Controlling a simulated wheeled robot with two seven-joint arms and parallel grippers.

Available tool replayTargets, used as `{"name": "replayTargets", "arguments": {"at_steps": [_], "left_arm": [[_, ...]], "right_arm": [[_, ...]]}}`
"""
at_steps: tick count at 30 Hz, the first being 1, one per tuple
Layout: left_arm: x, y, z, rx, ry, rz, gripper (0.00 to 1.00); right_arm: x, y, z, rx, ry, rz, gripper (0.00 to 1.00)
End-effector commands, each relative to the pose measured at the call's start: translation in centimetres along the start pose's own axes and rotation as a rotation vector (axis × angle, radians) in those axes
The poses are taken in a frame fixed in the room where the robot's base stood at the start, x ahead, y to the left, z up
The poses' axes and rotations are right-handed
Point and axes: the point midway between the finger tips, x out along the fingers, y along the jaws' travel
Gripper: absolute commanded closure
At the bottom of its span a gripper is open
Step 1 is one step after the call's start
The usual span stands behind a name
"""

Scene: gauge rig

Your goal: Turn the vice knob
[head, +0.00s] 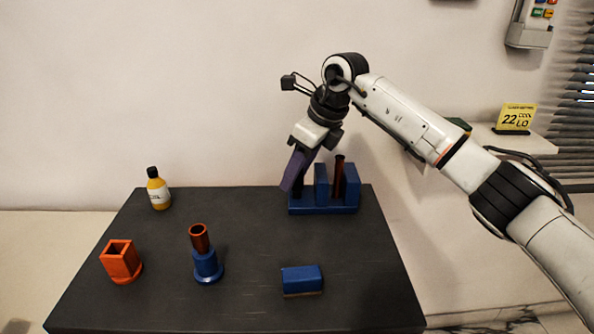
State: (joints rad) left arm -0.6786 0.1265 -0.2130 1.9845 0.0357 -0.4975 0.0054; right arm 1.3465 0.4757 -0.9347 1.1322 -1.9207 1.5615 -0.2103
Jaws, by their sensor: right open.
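The blue vice (323,208) stands at the back right of the dark table. Its blue blocks rise from a flat blue base, and a dark red-brown rod (339,176) stands upright between two of them. My right gripper (291,183) reaches down from above at the vice's left end. Its purple fingers are open and overlap that end in the picture. A dark part (298,190) shows just behind the fingers, partly hidden; I cannot tell whether it is the knob or whether the fingers touch it. My left gripper is not in view.
The dark table (250,305) also holds a yellow bottle (159,194), an orange square holder (121,261), a blue round stand (206,267) with a copper-coloured tube (199,238), and a blue block (302,280). The table's middle is clear.

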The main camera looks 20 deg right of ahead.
Motion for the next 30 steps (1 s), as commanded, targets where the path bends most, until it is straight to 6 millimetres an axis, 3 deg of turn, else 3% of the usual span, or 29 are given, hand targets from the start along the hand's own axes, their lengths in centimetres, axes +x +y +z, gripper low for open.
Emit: {"name": "replayTargets", "arguments": {"at_steps": [2,9,20,30], "left_arm": [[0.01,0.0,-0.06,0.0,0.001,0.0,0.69],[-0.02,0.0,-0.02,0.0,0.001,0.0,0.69],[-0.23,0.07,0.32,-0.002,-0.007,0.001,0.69],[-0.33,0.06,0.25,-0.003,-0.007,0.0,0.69]], "right_arm": [[-0.01,0.01,0.01,0.0,0.0,0.0,0.61],[-0.04,0.03,0.02,-0.001,0.0,0.001,0.99],[-0.11,0.07,0.06,0.055,0.0,-0.024,0.99],[-0.12,0.01,0.1,0.289,-0.001,-0.123,0.99]]}}
